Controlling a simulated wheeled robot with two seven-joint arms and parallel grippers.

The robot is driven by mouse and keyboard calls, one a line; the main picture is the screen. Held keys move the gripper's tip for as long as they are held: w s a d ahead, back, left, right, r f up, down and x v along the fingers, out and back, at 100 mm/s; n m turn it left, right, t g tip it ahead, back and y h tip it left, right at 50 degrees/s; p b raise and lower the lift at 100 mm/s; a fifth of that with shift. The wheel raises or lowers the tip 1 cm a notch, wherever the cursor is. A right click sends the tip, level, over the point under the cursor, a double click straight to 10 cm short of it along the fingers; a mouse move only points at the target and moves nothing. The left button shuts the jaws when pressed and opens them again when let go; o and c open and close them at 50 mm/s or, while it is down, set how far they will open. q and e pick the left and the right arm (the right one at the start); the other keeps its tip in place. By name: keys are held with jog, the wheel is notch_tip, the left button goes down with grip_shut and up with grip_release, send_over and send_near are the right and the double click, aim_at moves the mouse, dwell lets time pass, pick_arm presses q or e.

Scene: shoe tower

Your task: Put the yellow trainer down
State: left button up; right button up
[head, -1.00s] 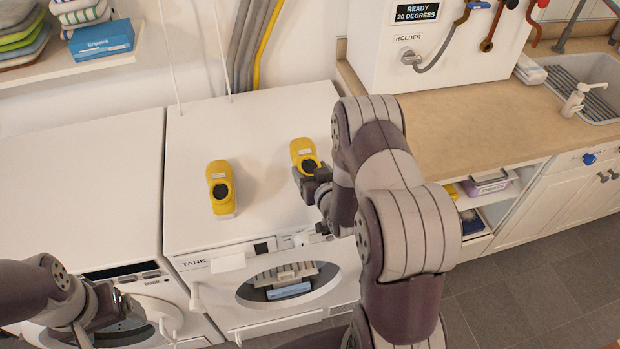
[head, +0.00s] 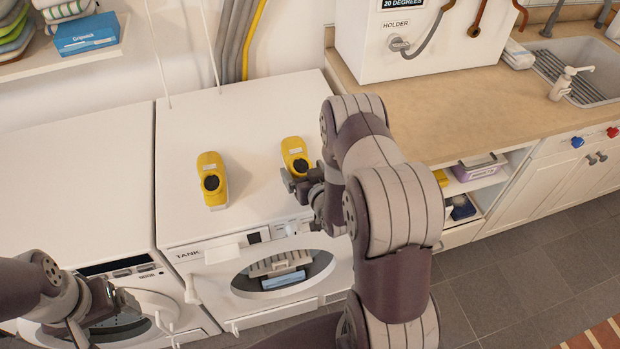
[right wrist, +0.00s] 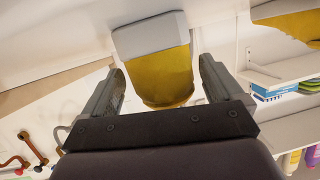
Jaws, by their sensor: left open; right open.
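Two yellow trainers with dark openings stand apart on the white top of the machine marked TANK (head: 175,140). The left trainer (head: 212,175) is clear of both grippers. The right trainer (head: 294,152) has my right gripper (head: 303,184) at its near end, which partly hides it. In the right wrist view the right trainer (right wrist: 165,72), yellow with a pale sole, shows between the spread fingers of my right gripper (right wrist: 160,85), with gaps on both sides. Part of the other trainer (right wrist: 290,22) shows at the upper right. My left gripper (head: 100,312) is open and empty, low at the left.
A second white machine (head: 80,180) stands at the left. A wooden counter (head: 450,120) with a white holder box (head: 400,30) and a sink (head: 580,70) is at the right. A shelf (head: 80,65) with folded cloths is at the upper left. The machine top behind the trainers is clear.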

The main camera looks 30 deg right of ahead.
jog(key=v, duration=1.1)
jog(key=s+a+r+n+g+y, duration=0.1)
jog(key=s+a+r+n+g, duration=0.1)
jog(key=s+a+r+g, duration=0.6)
jog(key=s+a+g, duration=0.1)
jog(key=a+g, duration=0.1)
jog(key=g, duration=0.2)
jog(key=shift+s+a+r+n+g+y, duration=0.2)
jog(key=shift+n+g+y, duration=0.1)
jog(key=shift+n+y, duration=0.1)
